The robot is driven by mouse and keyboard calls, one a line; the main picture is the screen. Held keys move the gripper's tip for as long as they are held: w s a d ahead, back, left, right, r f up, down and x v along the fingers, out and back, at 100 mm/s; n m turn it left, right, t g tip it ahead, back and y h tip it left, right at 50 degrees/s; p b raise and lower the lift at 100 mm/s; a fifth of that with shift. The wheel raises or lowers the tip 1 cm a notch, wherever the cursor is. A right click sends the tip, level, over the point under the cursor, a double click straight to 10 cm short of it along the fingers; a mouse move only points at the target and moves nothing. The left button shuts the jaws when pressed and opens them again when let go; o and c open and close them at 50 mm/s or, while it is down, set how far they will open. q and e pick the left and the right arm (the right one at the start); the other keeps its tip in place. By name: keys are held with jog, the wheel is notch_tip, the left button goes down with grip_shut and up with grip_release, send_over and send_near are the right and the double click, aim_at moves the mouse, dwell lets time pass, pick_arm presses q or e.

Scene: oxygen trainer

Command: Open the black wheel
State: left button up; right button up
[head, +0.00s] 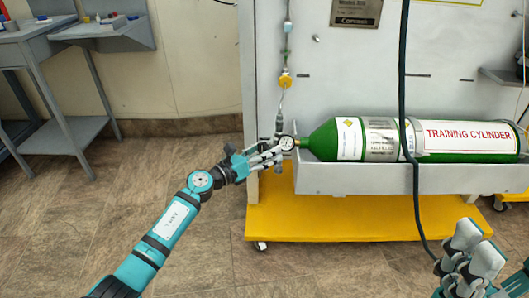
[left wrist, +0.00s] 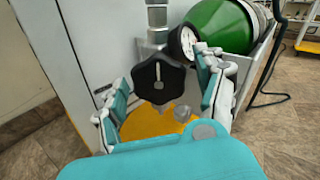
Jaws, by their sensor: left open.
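The black wheel (left wrist: 159,77) is a lobed knob with a pale line on its face. In the left wrist view it sits between the two open fingers of my left gripper (left wrist: 163,98), with no clear contact seen. In the head view my left gripper (head: 267,158) reaches the valve end of the green cylinder (head: 322,140) and hides most of the wheel. A round gauge (left wrist: 183,45) is just right of the wheel, close to the right finger. My right gripper (head: 472,258) is at the lower right, away from the cylinder; its finger opening is unclear.
The cylinder lies in a grey tray (head: 400,180) on a panel with a yellow base (head: 350,222). A black hose (head: 404,75) hangs in front of the cylinder. Grey tables (head: 60,60) stand at the left. The floor in front is clear.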

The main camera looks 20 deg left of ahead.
pick_arm(q)
jog(key=shift+c, duration=0.2)
jog(key=c, duration=1.1)
jog(key=shift+c, duration=0.2)
